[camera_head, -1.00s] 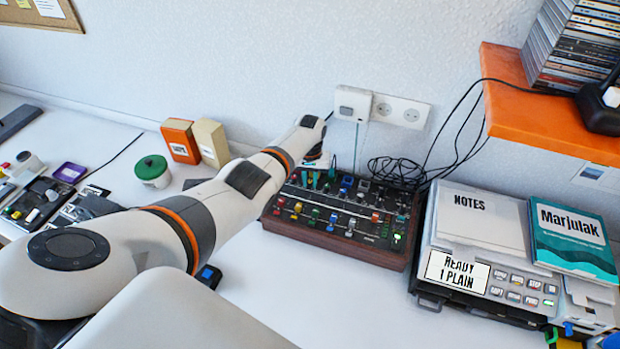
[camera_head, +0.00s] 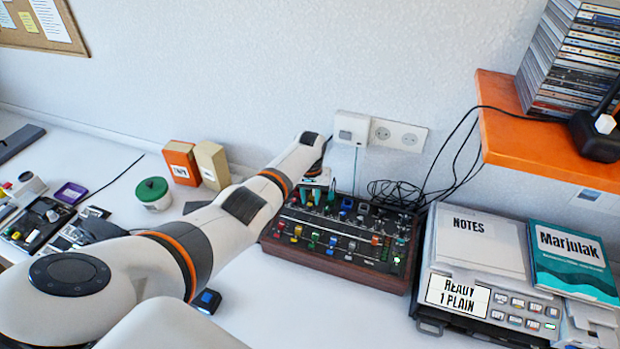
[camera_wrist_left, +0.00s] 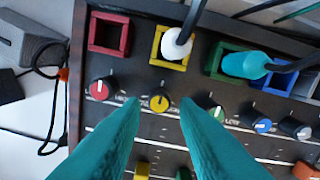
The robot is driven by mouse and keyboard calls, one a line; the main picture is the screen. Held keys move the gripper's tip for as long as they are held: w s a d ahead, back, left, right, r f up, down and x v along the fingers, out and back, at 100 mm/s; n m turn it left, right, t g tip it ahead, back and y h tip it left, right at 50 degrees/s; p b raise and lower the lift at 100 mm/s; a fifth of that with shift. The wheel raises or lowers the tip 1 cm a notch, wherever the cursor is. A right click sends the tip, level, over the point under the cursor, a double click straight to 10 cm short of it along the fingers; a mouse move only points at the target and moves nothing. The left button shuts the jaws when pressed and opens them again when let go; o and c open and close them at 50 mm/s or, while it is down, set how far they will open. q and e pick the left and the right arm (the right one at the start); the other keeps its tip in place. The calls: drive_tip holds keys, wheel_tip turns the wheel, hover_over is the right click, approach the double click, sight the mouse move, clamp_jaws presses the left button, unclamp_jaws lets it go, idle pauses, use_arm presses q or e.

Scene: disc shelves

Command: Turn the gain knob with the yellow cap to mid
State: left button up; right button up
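The yellow-capped knob (camera_wrist_left: 159,102) shows in the left wrist view, on the dark panel of the mixer (camera_wrist_left: 108,72). It is round with a dark base and a light pointer mark. My left gripper (camera_wrist_left: 160,106) is open, its two teal fingers on either side of the yellow cap with gaps showing. Contact cannot be made out. In the head view my left gripper (camera_head: 324,192) is over the back part of the mixer (camera_head: 335,268), where the knob is too small to pick out. My right gripper is out of view.
A red-capped knob (camera_wrist_left: 102,89) and a green-capped knob (camera_wrist_left: 216,112) flank the yellow one. A yellow-framed socket with a white plug (camera_wrist_left: 176,44) and a teal plug (camera_wrist_left: 246,65) lie behind.

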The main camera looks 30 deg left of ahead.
sight(310, 204)
use_arm(q)
wheel_tip(310, 204, up, 10)
idle(0.3)
drive_tip(key=shift+f, duration=0.1)
idle(0.3)
